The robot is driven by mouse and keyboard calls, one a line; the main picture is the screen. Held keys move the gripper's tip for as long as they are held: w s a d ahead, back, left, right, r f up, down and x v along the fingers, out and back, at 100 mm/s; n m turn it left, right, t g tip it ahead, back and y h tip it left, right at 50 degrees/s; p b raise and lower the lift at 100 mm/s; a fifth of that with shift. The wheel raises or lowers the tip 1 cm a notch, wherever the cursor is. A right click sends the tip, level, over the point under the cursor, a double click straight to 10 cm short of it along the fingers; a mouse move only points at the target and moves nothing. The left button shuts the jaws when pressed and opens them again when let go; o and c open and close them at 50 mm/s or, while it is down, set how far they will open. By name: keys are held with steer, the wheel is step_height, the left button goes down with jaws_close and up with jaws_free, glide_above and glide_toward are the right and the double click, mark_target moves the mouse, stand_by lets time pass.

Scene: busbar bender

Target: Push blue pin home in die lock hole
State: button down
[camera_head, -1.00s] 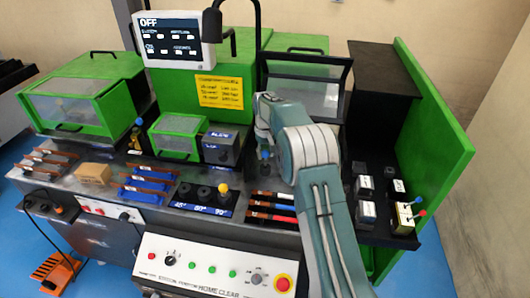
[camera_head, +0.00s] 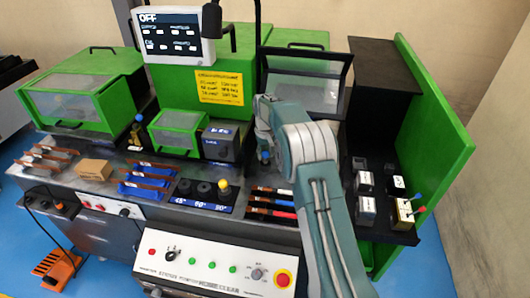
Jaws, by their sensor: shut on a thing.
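A blue-headed pin (camera_head: 264,157) shows just below the end of my arm, at the middle of the bench. My gripper (camera_head: 264,147) points down at it and is shut on it, mostly hidden by my own wrist and forearm. The die lock hole and the pin's lower part are hidden or too small to make out, so I cannot tell how deep the pin sits. Another blue-headed pin (camera_head: 140,118) stands at the left by the green guard. One more blue-headed pin (camera_head: 417,196) is on the right block beside a red-headed one.
The hinged clear guard (camera_head: 305,83) stands raised behind my arm. A dark box (camera_head: 220,143) and small green guard (camera_head: 178,135) are to the left.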

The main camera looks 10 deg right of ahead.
mark_target(265, 151)
steer(key=shift+f, duration=0.5)
steer(key=shift+c, duration=1.3)
jaws_free()
step_height(265, 151, up, 12)
steer(key=shift+f, duration=0.1)
